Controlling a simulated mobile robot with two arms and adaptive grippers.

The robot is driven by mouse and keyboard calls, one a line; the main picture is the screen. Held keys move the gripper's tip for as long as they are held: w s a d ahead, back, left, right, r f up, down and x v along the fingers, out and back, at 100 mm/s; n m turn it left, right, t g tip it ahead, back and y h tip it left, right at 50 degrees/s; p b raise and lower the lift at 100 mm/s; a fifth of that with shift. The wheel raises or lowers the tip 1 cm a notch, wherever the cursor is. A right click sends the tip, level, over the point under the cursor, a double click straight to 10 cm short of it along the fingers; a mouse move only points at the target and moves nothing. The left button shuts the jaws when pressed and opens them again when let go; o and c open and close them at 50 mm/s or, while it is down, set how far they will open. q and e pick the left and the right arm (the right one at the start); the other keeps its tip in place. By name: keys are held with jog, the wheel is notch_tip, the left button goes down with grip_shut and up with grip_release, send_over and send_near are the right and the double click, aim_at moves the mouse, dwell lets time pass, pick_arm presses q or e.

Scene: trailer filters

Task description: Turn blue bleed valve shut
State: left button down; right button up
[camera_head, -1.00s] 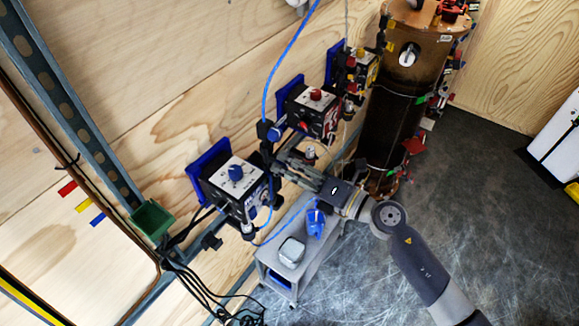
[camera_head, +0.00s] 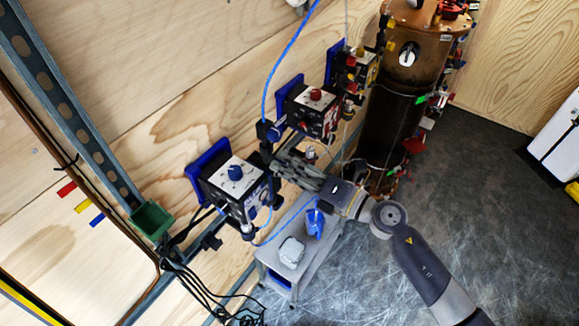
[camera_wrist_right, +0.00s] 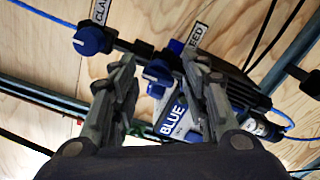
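In the right wrist view a dark blue valve knob (camera_wrist_right: 158,74) sits beside the label ending in "EED" (camera_wrist_right: 197,33), on the pipe along the wood wall. My right gripper (camera_wrist_right: 160,85) is open, with one finger on each side of this knob. I see a gap at both sides; contact is not clear. In the head view the right gripper (camera_head: 277,164) reaches the wall pipe beside the blue-knobbed control box (camera_head: 232,190). The bleed knob cannot be made out there. My left gripper is out of view.
Another blue knob (camera_wrist_right: 90,40) is left of the fingers, by a partly cut-off label. A part marked "BLUE" (camera_wrist_right: 174,116) lies just below. A grey cart (camera_head: 272,258), a red-knobbed box (camera_head: 313,112) and a brown cylinder (camera_head: 395,130) stand near.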

jog(key=v, duration=1.2)
